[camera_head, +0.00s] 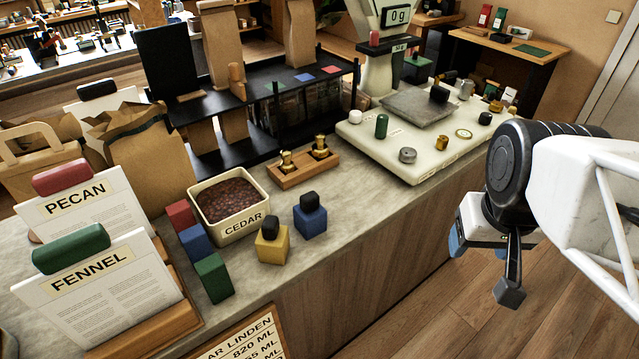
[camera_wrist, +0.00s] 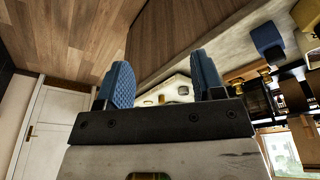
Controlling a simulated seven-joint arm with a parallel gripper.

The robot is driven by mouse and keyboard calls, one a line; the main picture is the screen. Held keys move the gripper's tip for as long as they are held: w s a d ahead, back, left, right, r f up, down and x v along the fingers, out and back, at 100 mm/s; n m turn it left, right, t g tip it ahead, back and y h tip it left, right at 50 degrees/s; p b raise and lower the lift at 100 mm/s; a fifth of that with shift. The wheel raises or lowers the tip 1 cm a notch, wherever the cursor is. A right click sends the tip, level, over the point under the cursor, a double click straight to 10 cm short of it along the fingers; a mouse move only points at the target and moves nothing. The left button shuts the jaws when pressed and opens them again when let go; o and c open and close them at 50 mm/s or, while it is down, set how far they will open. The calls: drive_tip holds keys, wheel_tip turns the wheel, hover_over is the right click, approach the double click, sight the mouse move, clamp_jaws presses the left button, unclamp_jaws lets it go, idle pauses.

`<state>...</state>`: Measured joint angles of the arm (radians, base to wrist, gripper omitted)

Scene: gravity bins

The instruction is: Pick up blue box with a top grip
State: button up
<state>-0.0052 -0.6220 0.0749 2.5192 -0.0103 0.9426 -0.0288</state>
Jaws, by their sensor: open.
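A blue box with a black top (camera_head: 310,222) stands upright on the counter near its front edge, right of a yellow box with a black top. It also seems to show at the upper right of the wrist view (camera_wrist: 267,39). A plain blue block (camera_head: 194,243) stands between a red and a green block beside the CEDAR bin. My gripper (camera_head: 456,241) is out past the counter's front edge, over the floor, well right of the blue boxes. Its blue fingers are apart and empty in the wrist view (camera_wrist: 163,84).
The yellow box (camera_head: 271,243) stands close left of the black-topped blue box. Behind are the CEDAR bin (camera_head: 243,230) and a wooden holder (camera_head: 288,176) with brass weights. The scale platform (camera_head: 418,168) carries several small items. Sign cards (camera_head: 85,205) stand left. Floor room lies in front.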

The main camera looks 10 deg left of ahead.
drive_tip(key=w+a+n, duration=0.5)
drive_tip(key=w+n, duration=0.2)
drive_tip(key=n+g, duration=0.3)
drive_tip(key=n, duration=1.6)
hover_over(310, 195)
wheel_tip(310, 195, down, 5)
drive_tip(key=shift+f, duration=0.15)
drive_tip(key=shift+f, duration=1.3)
drive_tip(key=shift+f, duration=0.1)
drive_tip(key=shift+f, duration=2.5)
